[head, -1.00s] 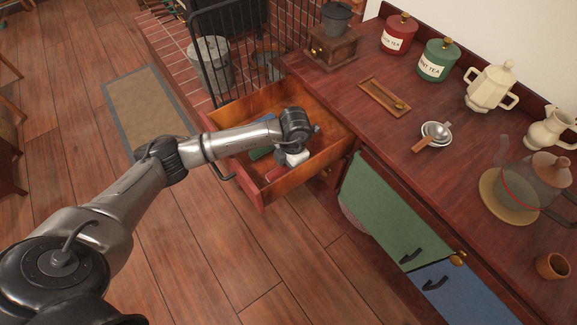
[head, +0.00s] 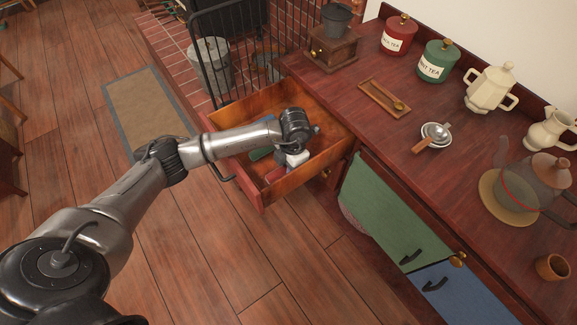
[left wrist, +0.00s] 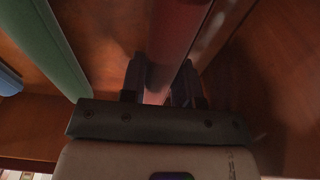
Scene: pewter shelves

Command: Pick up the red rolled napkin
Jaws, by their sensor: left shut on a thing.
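The red rolled napkin (head: 275,175) lies inside the open wooden drawer (head: 300,185), partly hidden by my left gripper (head: 289,166) in the head view. In the left wrist view the red napkin (left wrist: 180,35) runs between the two dark fingers of my left gripper (left wrist: 160,84), which is shut on it. The gripper is down inside the drawer. My right gripper is not in view.
A green roll (left wrist: 48,45) lies left of the red one in the wrist view, with a blue one (left wrist: 9,80) at the left edge. The drawer walls are close around. The countertop (head: 385,135) holds jars, pots and a wooden tray (head: 384,97).

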